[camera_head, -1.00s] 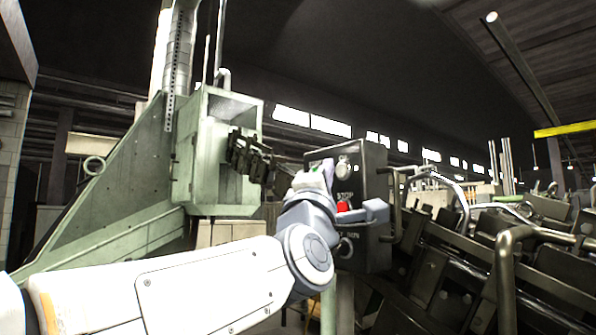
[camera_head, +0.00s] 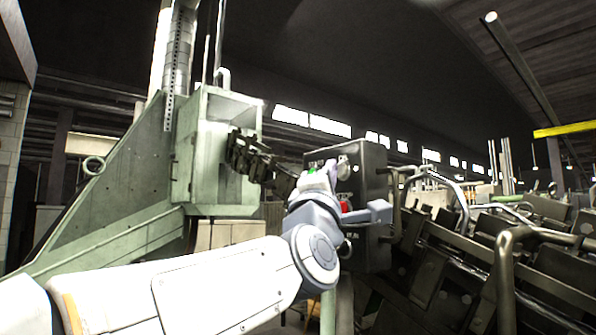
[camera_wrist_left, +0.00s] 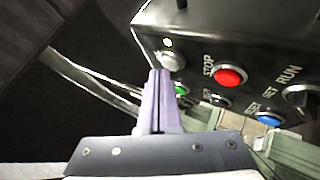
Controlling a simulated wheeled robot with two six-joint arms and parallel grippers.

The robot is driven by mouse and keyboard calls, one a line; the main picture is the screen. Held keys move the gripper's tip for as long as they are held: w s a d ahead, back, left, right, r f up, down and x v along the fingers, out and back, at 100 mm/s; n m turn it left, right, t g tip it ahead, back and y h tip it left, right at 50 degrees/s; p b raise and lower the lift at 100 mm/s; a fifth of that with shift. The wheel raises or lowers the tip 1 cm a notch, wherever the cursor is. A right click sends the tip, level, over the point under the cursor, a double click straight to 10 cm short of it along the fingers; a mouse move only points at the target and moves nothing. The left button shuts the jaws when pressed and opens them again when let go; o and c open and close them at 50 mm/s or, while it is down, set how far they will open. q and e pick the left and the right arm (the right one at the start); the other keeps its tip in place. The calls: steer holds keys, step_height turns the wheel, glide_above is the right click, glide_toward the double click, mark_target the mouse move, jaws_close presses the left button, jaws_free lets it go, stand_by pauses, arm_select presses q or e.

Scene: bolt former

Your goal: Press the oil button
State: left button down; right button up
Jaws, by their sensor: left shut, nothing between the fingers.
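A dark control box (camera_head: 375,205) carries the buttons and also fills the upper right of the left wrist view (camera_wrist_left: 225,30). There, a pale grey-white button (camera_wrist_left: 172,61) sits at the left, a red button (camera_wrist_left: 229,76) is beside "STOP", a green button (camera_wrist_left: 181,90) is partly hidden, and a blue button (camera_wrist_left: 268,118) is lower right. I cannot read an oil label. My left gripper (camera_wrist_left: 159,72) is shut and empty, its tips just beside the pale button; contact cannot be told. In the head view my left gripper (camera_head: 331,176) covers part of the panel. My right gripper is not in view.
A selector knob (camera_wrist_left: 302,97) marked "SET RUN" is at the wrist view's right edge. A green machine frame (camera_head: 130,190) stands left of the box. Metal pipes and machinery (camera_head: 480,230) crowd the right side.

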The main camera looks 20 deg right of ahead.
arm_select(q)
steer(key=shift+w+d, duration=0.15)
steer(key=shift+d, duration=0.25)
stand_by(0.6)
stand_by(0.3)
steer(key=shift+s+a+b, duration=0.35)
steer(key=shift+a+b, duration=0.3)
steer(key=shift+a, duration=0.15)
steer(key=a+b, duration=0.1)
steer(key=s+a+b, duration=0.1)
steer(key=a, duration=0.1)
steer(key=a+b, duration=0.1)
steer(key=shift+s+a+b, duration=0.3)
steer(key=shift+a, duration=0.1)
stand_by(0.6)
